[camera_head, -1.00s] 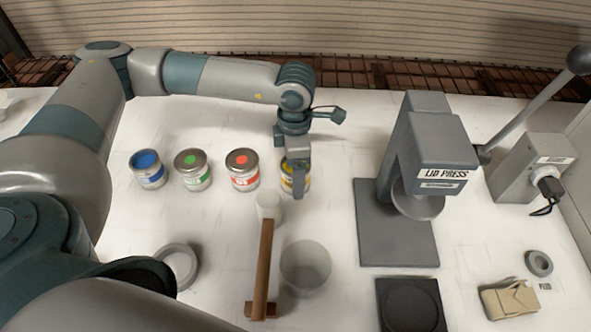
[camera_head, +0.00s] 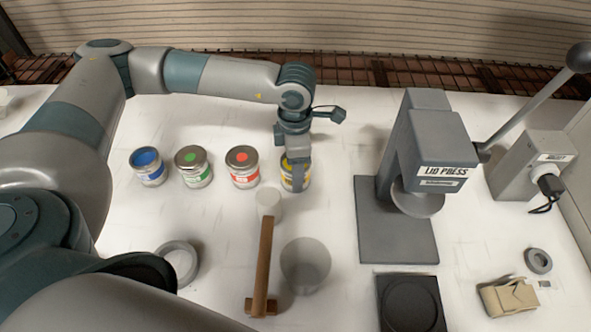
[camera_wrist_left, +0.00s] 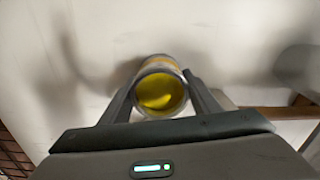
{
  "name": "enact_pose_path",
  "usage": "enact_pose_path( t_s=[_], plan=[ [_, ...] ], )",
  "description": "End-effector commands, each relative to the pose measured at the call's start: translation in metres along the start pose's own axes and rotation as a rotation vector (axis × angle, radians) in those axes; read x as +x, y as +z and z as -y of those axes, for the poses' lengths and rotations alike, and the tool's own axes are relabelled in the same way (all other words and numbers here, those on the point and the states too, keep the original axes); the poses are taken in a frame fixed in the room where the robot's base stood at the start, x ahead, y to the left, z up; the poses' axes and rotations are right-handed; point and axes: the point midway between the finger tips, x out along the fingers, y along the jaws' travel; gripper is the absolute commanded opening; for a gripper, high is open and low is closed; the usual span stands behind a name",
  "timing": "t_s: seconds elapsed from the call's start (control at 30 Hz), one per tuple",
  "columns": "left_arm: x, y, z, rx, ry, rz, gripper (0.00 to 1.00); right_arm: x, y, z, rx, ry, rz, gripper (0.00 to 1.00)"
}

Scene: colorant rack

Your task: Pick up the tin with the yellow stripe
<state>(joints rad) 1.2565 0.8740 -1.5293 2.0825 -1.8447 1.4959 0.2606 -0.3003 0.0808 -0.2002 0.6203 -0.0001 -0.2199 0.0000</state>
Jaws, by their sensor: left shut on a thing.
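The tin with the yellow stripe (camera_head: 287,180) stands at the right end of a row of tins, partly hidden under my left gripper (camera_head: 297,175). In the left wrist view the tin (camera_wrist_left: 159,88) shows its yellow top, between the two fingers of my left gripper (camera_wrist_left: 160,92). The fingers are shut on it from both sides. I cannot tell whether its base is off the table. My right gripper is not in view.
Left of it stand a red-striped tin (camera_head: 242,167), a green-striped tin (camera_head: 193,167) and a blue-striped tin (camera_head: 148,167). A lid press (camera_head: 437,150) stands to the right.

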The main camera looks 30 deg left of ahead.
Motion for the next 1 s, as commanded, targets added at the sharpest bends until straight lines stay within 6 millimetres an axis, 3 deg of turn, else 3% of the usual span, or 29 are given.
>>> enact_pose_path(
  t_s=[0.57, 1.0],
  plan=[
    [-0.01, 0.001, -0.001, 0.0, 0.001, 0.002, 0.27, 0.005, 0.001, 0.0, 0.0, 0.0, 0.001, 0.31],
    [-0.035, 0.001, -0.001, 0.0, 0.002, 0.002, 0.27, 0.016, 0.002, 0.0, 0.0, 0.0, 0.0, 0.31]
  ],
)
